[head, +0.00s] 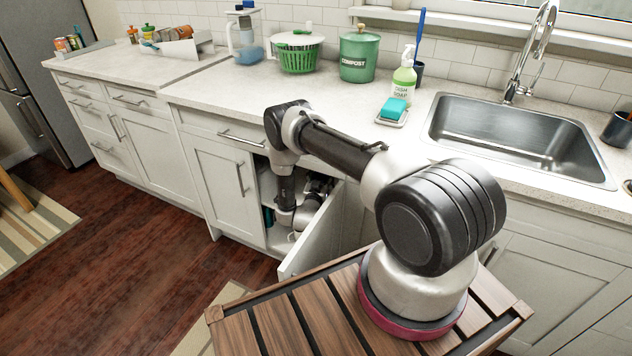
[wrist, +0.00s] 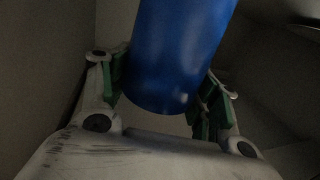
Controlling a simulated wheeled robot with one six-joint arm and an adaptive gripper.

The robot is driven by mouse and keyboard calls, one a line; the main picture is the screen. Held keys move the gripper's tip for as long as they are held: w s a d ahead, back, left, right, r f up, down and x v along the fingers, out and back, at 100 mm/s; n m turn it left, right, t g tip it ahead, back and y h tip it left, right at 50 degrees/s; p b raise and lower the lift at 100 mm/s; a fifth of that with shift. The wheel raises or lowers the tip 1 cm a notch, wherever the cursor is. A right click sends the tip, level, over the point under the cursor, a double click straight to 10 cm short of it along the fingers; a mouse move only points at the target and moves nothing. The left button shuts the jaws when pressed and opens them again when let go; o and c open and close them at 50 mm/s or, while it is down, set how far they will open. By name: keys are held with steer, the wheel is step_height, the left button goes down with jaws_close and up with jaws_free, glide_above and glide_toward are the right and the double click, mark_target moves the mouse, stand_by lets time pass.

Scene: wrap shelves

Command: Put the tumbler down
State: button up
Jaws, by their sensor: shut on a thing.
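The tumbler (wrist: 180,45) is a plain blue cylinder in the wrist view. It fills the upper middle and is cut off by the top edge. My gripper (wrist: 165,92) is shut on it, with a green-padded finger on either side. In the head view my arm reaches down into the open cabinet (head: 258,185) under the counter. The tumbler cannot be made out there. Whether the tumbler touches a surface in the cabinet cannot be told.
The cabinet door (head: 312,240) stands open close to my arm. A small teal object (head: 268,216) shows inside at the left. On the counter (head: 300,92) stand a green compost bin (head: 359,55), a green-and-white basket (head: 297,55) and a soap bottle (head: 403,80); a sink (head: 515,135) is at the right.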

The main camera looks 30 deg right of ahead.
steer(key=shift+f, duration=3.05)
steer(key=shift+f, duration=0.15)
steer(key=o, duration=1.3)
steer(key=shift+o, duration=0.2)
steer(key=shift+s+a+r, duration=0.2)
steer(key=shift+s+a, duration=0.05)
steer(key=v, duration=0.7)
steer(key=shift+d, duration=0.1)
